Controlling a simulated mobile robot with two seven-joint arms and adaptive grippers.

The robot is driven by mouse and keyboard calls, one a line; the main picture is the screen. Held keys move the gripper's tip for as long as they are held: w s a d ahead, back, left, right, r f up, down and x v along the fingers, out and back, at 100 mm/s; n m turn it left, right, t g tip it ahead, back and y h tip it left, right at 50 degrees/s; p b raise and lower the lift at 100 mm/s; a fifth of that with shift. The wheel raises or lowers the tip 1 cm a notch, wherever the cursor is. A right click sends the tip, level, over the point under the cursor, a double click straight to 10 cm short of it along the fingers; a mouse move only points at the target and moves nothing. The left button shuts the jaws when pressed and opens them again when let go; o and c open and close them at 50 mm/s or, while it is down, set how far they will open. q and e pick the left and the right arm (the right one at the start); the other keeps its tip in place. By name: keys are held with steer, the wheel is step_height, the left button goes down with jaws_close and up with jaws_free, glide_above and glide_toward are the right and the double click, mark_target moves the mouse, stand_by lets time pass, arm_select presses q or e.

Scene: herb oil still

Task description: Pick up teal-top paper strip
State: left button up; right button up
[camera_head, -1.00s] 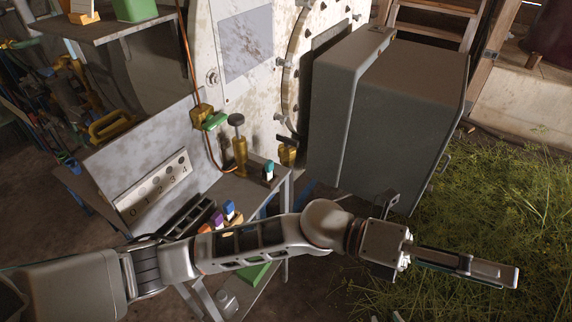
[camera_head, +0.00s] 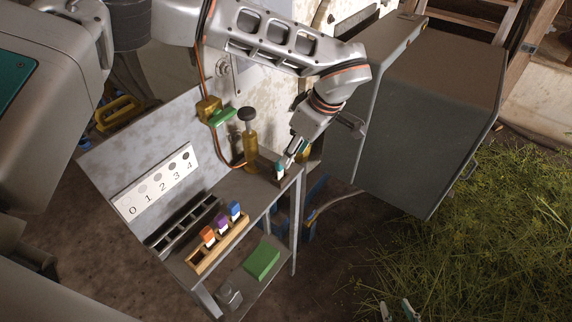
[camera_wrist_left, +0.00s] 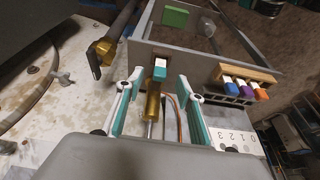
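The teal-top paper strip (camera_head: 280,173) stands upright at the right end of the grey shelf, its teal end up and its white part below. In the left wrist view the strip (camera_wrist_left: 160,70) is ahead of and between the two spread fingers of my left gripper (camera_wrist_left: 160,100), which looks open and not closed on it. In the head view my left gripper (camera_head: 295,153) points down beside the strip, its fingers partly hidden by its own wrist. Of my right gripper (camera_head: 397,311), only two separated fingertips show at the bottom edge, over the grass.
A wooden rack (camera_head: 194,261) holds orange-, purple- and blue-topped strips. Behind it are a black slotted rack (camera_head: 170,240) and a numbered panel (camera_head: 130,202). A brass valve (camera_head: 249,145) stands close to the strip. A large grey box (camera_head: 430,110) is to the right. A green block (camera_head: 262,260) lies below.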

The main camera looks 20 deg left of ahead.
mark_target(280, 171)
arm_select(q)
steer(key=a+f, duration=0.2)
steer(key=f, duration=0.1)
steer(key=w+a+f+p, duration=0.1)
steer(key=a+f, duration=0.1)
steer(key=shift+f, duration=0.2)
steer(key=shift+w+a+f, duration=0.1)
steer(key=shift+f, duration=0.35)
steer(key=c, duration=1.1)
